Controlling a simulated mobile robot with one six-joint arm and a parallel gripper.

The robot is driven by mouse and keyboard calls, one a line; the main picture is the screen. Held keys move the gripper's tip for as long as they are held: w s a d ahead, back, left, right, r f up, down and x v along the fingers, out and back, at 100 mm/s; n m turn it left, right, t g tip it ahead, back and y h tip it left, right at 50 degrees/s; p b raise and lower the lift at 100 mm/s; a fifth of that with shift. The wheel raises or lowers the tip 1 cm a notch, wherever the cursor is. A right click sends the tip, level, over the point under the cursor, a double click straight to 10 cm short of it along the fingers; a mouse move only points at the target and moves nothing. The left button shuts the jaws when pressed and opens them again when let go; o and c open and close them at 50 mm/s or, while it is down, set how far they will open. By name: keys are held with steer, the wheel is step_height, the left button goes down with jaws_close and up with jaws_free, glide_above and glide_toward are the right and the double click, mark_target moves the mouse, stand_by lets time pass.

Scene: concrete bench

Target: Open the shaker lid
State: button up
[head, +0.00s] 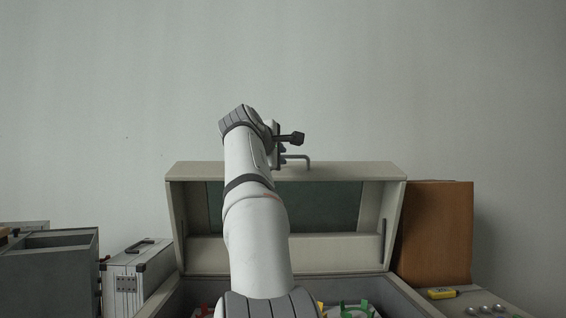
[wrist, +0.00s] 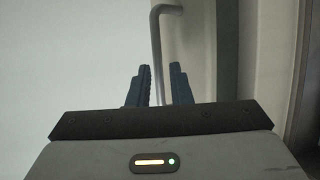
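The shaker's beige lid (head: 285,170) stands raised at the back of its box, with a dark green window panel (head: 340,205) in it. A grey bar handle (head: 307,158) sticks up from the lid's top edge; it also shows in the wrist view (wrist: 156,45). My gripper (head: 283,152) is at this handle. In the wrist view its two dark blue fingers (wrist: 160,68) are apart, with the handle bar running between them and gaps showing beside it. The shaker's lower box (head: 400,295) is partly hidden by my arm.
Red, yellow and green clamps (head: 357,308) show inside the box. A brown board (head: 437,232) stands right of the lid, with a yellow device (head: 442,294) and metal knobs before it. A silver case (head: 137,270) and a grey bin (head: 50,275) stand left. Above is bare wall.

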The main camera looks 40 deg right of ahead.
steer(key=shift+b+v, duration=0.35)
steer(key=shift+v, duration=1.65)
